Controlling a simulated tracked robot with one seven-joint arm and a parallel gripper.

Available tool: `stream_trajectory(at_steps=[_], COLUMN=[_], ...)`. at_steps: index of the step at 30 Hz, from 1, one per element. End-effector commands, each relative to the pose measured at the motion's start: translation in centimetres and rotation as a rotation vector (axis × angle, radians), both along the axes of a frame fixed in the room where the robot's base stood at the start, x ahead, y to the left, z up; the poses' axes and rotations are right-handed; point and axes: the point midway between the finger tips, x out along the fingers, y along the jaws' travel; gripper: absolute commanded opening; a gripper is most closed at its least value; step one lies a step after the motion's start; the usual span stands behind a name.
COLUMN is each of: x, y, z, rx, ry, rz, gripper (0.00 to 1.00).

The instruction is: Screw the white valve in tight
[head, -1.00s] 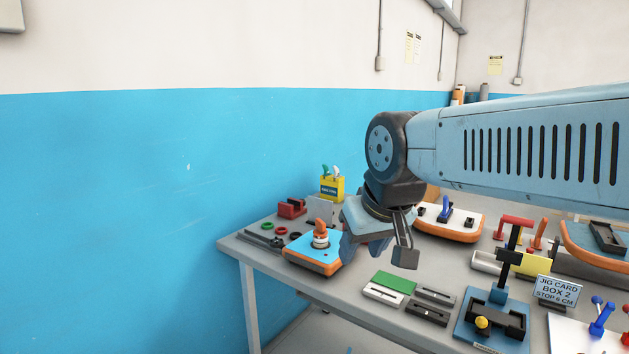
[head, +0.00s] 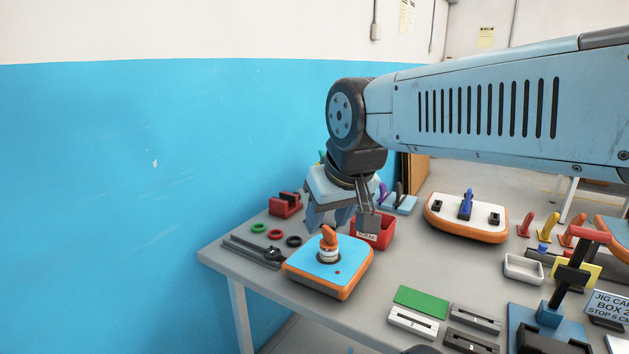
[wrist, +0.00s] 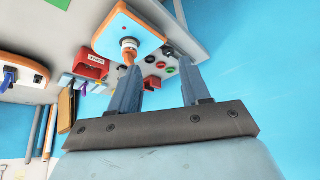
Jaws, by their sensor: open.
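The white valve (head: 328,255) stands upright on a small board with a blue top and orange sides (head: 300,265). An orange winged piece (head: 329,237) sits on top of the valve. My gripper (head: 329,219) is open and empty, pointing down just above and behind the orange piece in the head view. In the wrist view the white valve (wrist: 129,43) and its orange piece show beyond the left finger of my gripper (wrist: 161,67), not between the fingers. How deep the valve sits in the board cannot be told.
A red bin (head: 372,232) stands right behind the board. A green plate (head: 421,301) and grey bars lie in front to the right. Another white-topped board (head: 466,218) stands farther right.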

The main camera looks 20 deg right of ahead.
Motion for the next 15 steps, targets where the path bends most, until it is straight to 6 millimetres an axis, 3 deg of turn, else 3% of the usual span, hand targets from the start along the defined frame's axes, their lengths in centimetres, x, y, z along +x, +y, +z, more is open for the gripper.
stream_trajectory(at_steps=[8,15], x=[0.1,3.1], y=[0.0,-0.4], z=[0.1,0.6], rx=[-0.002,-0.041], ry=[0.003,0.075], rz=[-0.001,-0.010], gripper=[0.47,0.47])
